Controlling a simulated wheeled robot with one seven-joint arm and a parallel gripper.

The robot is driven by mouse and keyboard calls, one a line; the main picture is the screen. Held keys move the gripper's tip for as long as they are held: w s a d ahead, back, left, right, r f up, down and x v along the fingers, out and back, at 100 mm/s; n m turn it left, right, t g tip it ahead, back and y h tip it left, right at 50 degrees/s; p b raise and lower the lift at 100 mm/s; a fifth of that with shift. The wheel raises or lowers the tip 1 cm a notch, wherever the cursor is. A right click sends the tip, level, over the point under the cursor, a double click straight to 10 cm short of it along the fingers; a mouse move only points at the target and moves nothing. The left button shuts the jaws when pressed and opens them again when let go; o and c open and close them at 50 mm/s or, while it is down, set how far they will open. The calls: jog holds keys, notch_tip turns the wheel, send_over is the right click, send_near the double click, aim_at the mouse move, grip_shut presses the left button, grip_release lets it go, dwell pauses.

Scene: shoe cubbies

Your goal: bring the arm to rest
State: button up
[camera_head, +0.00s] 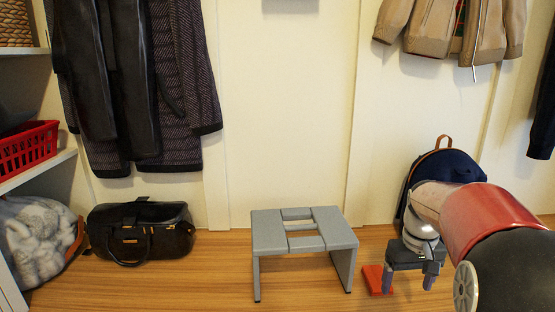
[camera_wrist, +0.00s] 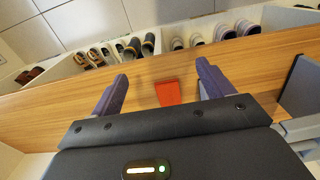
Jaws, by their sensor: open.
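My gripper (camera_head: 408,282) points down at the right of the head view, above the wooden bench top. In the wrist view my gripper (camera_wrist: 160,92) shows two fingers spread wide apart with nothing held between them. A flat red object (camera_wrist: 168,93) lies on the wood beyond and between the fingertips. It also shows in the head view (camera_head: 374,280), just left of the fingers. My arm (camera_head: 490,220) reaches in from the lower right.
A grey step stool (camera_head: 268,232) stands left of my gripper. A dark blue backpack (camera_head: 448,165) is behind my arm. A black bag (camera_head: 140,232) sits at the left. Several shoes (camera_wrist: 135,48) stand in cubbies. Coats (camera_head: 130,80) hang on the wall.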

jog(key=s+a+r+t+p, duration=0.1)
jog(key=s+a+r+t, duration=0.1)
jog(key=s+a, duration=0.4)
jog(key=s+a+r+t+p, duration=0.1)
jog(key=s+a+r+t, duration=0.2)
jog(key=s+a, duration=0.4)
jog(key=s+r, duration=0.1)
jog(key=s, duration=0.5)
jog(key=shift+s+a+p, duration=0.15)
jog(key=shift+s+p, duration=0.1)
jog(key=shift+p, duration=0.15)
